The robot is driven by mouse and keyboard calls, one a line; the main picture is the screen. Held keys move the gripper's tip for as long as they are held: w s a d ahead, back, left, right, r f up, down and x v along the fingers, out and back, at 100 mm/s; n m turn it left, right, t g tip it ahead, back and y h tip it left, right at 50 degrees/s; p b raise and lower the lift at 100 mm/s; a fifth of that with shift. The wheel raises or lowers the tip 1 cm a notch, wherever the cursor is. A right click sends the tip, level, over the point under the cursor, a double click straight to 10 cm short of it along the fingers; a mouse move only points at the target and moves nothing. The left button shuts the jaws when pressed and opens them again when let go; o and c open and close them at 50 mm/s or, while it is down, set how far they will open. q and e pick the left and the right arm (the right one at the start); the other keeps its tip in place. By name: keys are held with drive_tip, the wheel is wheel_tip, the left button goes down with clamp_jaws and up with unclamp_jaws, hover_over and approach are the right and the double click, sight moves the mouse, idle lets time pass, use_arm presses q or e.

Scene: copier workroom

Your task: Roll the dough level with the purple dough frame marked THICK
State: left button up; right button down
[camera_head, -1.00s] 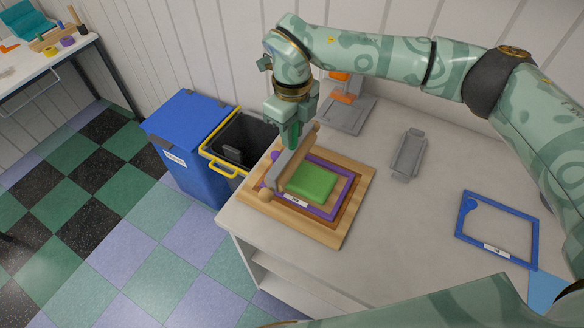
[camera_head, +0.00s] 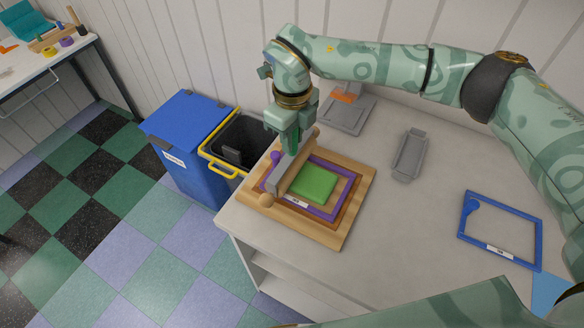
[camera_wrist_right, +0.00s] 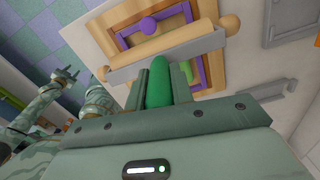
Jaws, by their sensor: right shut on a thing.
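A green dough slab (camera_head: 314,184) lies inside the purple dough frame (camera_head: 345,196), on a wooden board (camera_head: 326,237). The frame's white label is too small to read. My right gripper (camera_head: 289,150) is shut on the green grip (camera_wrist_right: 159,84) of a rolling pin (camera_head: 267,200) with a grey bar. The pin lies across the left part of the frame, left of the dough; I cannot tell whether it touches the frame.
A blue frame (camera_head: 489,250) lies at the worktop's right. A blue bin (camera_head: 188,150) and an open dark bin (camera_head: 238,140) stand left of the counter.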

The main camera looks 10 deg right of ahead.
drive_tip(key=shift+f, duration=0.2)
drive_tip(key=shift+r, duration=0.1)
drive_tip(key=shift+s+d+r+p, duration=0.1)
drive_tip(key=shift+s+d+p, duration=0.1)
drive_tip(key=shift+d+p, duration=0.1)
drive_tip(key=s+d+p, duration=0.5)
drive_tip(key=d, duration=0.1)
drive_tip(key=shift+s+d+f, duration=0.15)
drive_tip(key=shift+s+f, duration=0.1)
idle(0.4)
